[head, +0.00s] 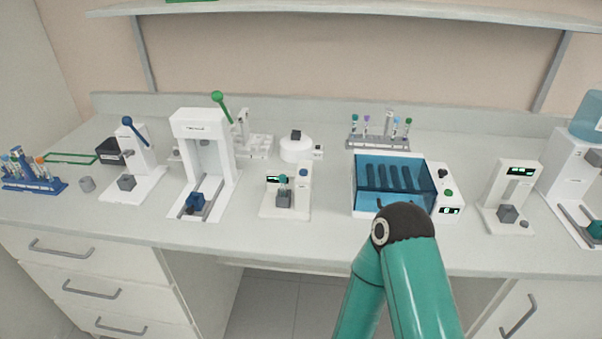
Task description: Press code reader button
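A small white device (298,203) stands near the front of the bench, left of the middle. It has a small lit display, a blue button (303,173) on top of its right post and a grey holder (284,199) with a green-capped tube. It looks like the code reader, but I cannot read a label. My teal arm with a dark joint rises from the bottom, right of the middle, in front of the bench edge. No gripper fingers can be made out on it. My other arm is not in view.
A blue-lidded machine (365,202) stands right of the small device, behind my arm. A white press with a green lever (219,107) stands to the left. Another display device (495,197) stands at the right. A tube rack (34,184) is at far left. Bare bench lies between devices.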

